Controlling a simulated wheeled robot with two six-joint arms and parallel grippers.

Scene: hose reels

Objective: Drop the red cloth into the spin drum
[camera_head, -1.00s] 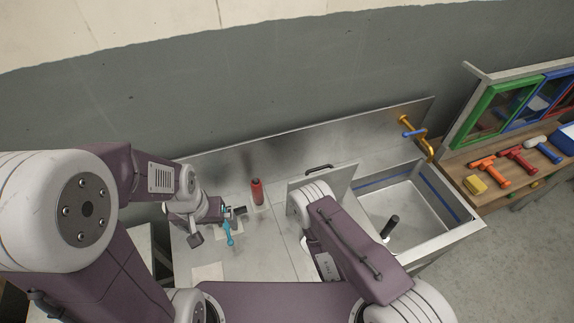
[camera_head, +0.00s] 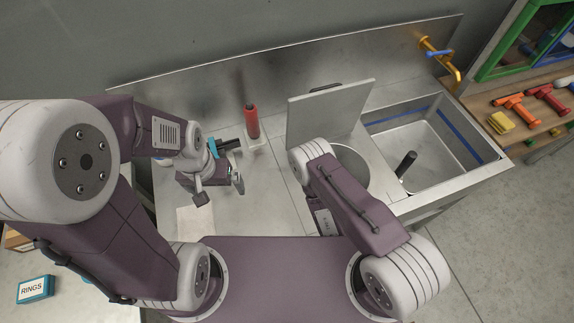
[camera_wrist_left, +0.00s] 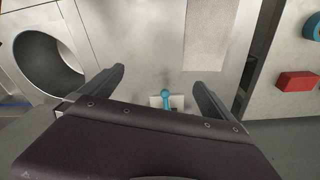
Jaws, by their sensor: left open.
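I cannot make out a red cloth in either current view. The spin drum (camera_head: 352,168) is a round opening under a raised square lid (camera_head: 326,110). My right arm covers part of it. Its dark round mouth (camera_wrist_left: 48,66) also shows at the left of the left wrist view. My left gripper (camera_head: 222,191) is over the steel counter left of the drum. Its fingers (camera_wrist_left: 158,80) are spread, with nothing held between them. A blue tool (camera_head: 214,149) with a black part is just behind it, on a pale pad (camera_wrist_left: 155,101). My right gripper is out of sight.
A red bottle (camera_head: 251,122) stands near the backsplash. A beige sheet (camera_head: 196,226) lies on the counter, also in the wrist view (camera_wrist_left: 209,34). A sink (camera_head: 432,140) with a dark upright handle (camera_head: 406,163) is at right. A red block (camera_wrist_left: 297,82) lies on a side surface.

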